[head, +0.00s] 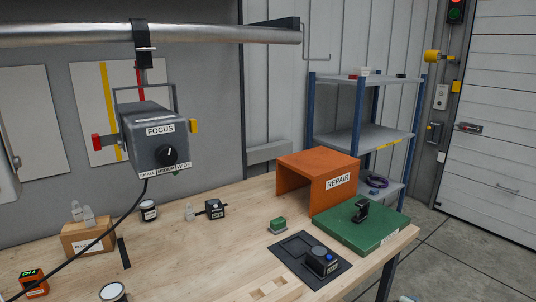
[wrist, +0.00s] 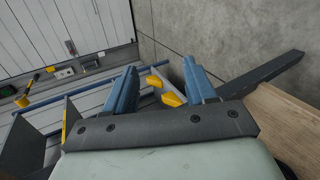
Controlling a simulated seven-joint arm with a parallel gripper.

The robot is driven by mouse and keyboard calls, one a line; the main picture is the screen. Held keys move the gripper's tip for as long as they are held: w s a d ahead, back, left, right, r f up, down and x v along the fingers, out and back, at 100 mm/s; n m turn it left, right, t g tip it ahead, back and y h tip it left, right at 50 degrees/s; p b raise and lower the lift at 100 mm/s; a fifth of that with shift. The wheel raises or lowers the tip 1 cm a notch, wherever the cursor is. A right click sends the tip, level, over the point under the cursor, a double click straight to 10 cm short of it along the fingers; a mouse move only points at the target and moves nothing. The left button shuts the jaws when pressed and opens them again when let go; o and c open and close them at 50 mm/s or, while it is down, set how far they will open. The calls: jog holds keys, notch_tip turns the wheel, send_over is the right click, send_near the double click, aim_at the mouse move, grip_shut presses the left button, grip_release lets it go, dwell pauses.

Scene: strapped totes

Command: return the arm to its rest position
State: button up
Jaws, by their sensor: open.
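My gripper (wrist: 160,88) shows in the wrist view, with two blue fingers spread apart on a dark mount. Two small yellow pieces show between the fingers; I cannot tell whether they belong to the gripper. I see nothing held. The wrist view is tilted and looks past the workbench (wrist: 285,112) toward the wall, the shelf rack and the white door. In the head view neither my arm nor my gripper can be made out.
A grey FOCUS box (head: 143,146) hangs from a pipe (head: 190,34) over the workbench (head: 195,260). An orange REPAIR cover (head: 300,172), a green board (head: 355,238) and a black mat (head: 288,256) occupy its right end. A shelf rack (head: 350,78) stands behind. The bench's middle is mostly clear.

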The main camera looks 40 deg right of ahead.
jog(key=w+a+f+y, duration=0.1)
jog(key=w+a+f, duration=0.4)
jog(key=a, duration=0.5)
jog(key=w+a+f+y, duration=0.2)
jog(key=w+a+f, duration=0.35)
jog(key=a, duration=0.45)
jog(key=w+a+f+m+g+y, duration=0.1)
jog(key=w+a+f+y, duration=0.15)
jog(key=a, duration=0.75)
jog(key=w+a+f+y, duration=0.1)
jog(key=a+f, duration=0.2)
jog(key=a, duration=0.8)
jog(key=s+a+g+y, duration=0.2)
jog(key=s+a, duration=0.3)
jog(key=a, duration=0.6)
jog(key=s+a+g+y, duration=0.1)
jog(key=s+a, duration=0.4)
jog(key=a, duration=0.7)
jog(key=s+a+g+y, duration=0.2)
jog(key=s+a, duration=0.4)
jog(key=a, duration=0.6)
jog(key=shift+f+g+y, duration=0.35)
jog(key=shift+f+g, duration=0.05)
